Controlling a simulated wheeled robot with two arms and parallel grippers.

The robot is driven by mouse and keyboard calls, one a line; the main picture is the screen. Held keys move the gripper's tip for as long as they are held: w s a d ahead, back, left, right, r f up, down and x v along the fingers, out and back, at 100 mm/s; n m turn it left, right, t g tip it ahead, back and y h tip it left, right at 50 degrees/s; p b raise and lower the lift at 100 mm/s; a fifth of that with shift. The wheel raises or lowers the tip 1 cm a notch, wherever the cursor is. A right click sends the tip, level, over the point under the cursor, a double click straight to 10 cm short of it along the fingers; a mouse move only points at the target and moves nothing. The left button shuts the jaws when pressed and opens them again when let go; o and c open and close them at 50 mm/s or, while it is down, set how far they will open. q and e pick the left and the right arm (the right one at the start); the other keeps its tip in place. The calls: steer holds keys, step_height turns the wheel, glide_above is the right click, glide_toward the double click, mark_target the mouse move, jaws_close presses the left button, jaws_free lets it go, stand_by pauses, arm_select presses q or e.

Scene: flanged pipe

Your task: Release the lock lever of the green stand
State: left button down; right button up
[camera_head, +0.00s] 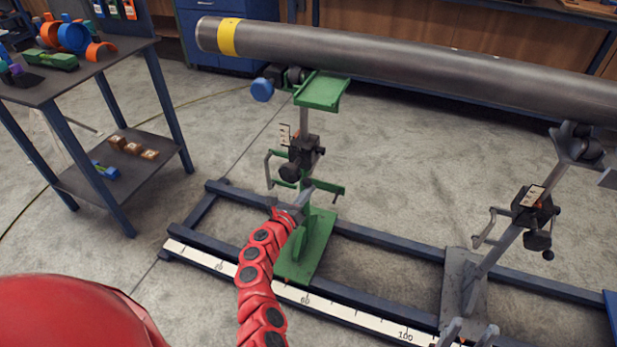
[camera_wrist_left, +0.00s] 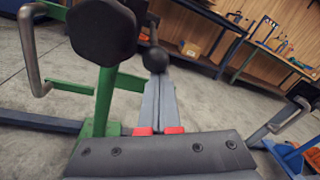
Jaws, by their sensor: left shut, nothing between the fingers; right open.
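The green stand (camera_head: 305,245) stands on the dark rail frame under the left part of the grey pipe (camera_head: 400,58). Its post carries a black clamp block (camera_head: 306,150) with a tag, a black knob (camera_head: 289,172) and a bent grey handle (camera_head: 268,170). Which part is the lock lever is unclear. My left gripper (camera_head: 308,190) is shut and empty beside the post, below the knob. In the left wrist view its fingers (camera_wrist_left: 157,85) point towards a black ball (camera_wrist_left: 156,60); contact is unclear. A large black knob (camera_wrist_left: 101,30) is close at upper left. My right gripper (camera_head: 467,334) is open at the bottom edge, partly cut off.
A grey stand (camera_head: 463,285) with a similar clamp supports the pipe at right. A white scale (camera_head: 345,312) runs along the frame's front. A blue-legged cart (camera_head: 100,75) with coloured parts is at left. Bare floor lies between the stands.

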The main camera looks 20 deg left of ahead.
arm_select(q)
step_height(320, 180, up, 10)
steer(key=g+y+p, duration=0.1)
steer(key=g+p, duration=0.5)
steer(key=p, duration=1.9)
steer(key=shift+w+r+n+p, duration=0.2)
steer(key=shift+w+n+p, duration=0.15)
steer(key=shift+n, duration=0.05)
steer(key=shift+w+r, duration=0.1)
